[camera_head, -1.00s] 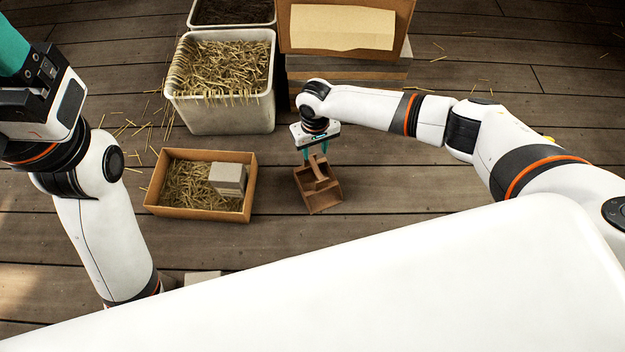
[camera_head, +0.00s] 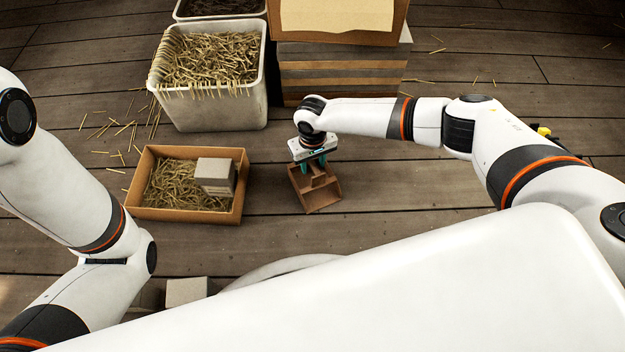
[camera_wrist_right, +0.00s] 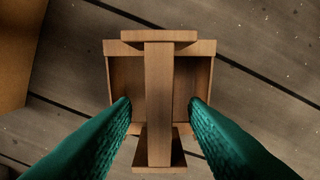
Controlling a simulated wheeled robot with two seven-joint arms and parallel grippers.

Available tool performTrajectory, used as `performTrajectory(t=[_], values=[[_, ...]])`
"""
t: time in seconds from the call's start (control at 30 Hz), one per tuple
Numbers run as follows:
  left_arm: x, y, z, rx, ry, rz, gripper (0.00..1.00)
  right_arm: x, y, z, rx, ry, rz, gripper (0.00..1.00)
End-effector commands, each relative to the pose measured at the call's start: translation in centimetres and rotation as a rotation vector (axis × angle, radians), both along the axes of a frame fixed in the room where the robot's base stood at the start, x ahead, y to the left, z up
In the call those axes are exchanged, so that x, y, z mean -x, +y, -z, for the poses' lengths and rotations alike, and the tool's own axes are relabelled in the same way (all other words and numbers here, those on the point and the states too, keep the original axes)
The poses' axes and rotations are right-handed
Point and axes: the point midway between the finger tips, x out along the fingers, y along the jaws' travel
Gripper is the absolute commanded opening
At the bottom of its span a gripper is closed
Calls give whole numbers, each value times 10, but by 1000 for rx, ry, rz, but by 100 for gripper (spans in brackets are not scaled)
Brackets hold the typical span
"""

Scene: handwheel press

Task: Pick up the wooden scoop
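The wooden scoop (camera_head: 318,191) is a brown open box with a raised handle bar. It rests on the plank floor to the right of the straw-filled tray. In the right wrist view the scoop's handle (camera_wrist_right: 158,95) runs up the middle of the picture. My right gripper (camera_head: 313,165) is above the scoop and points down. In the right wrist view its green fingers (camera_wrist_right: 159,106) are apart, one on each side of the handle, with gaps to it on both sides. My left gripper is out of the head view; only the left arm's links show.
A cardboard tray (camera_head: 137,190) holds straw and a pale block (camera_head: 215,173). Behind it stands a white bin (camera_head: 215,112) of straw. A stack of boards (camera_head: 340,66) with a box on top stands behind the right gripper. Floor right of the scoop is clear.

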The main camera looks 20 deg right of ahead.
Motion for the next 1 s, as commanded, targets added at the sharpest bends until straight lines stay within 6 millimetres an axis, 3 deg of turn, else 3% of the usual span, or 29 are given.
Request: performTrajectory(t=[0.1,0.4,0.67,1.0], values=[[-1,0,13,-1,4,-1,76,-1,0,13,0,-2,0,40],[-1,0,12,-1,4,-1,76,0,0,13,0,-1,0,40],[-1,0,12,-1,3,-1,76,0,0,13,0,-1,0,0],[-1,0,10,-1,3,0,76,-1,0,10,0,-1,1,0]])
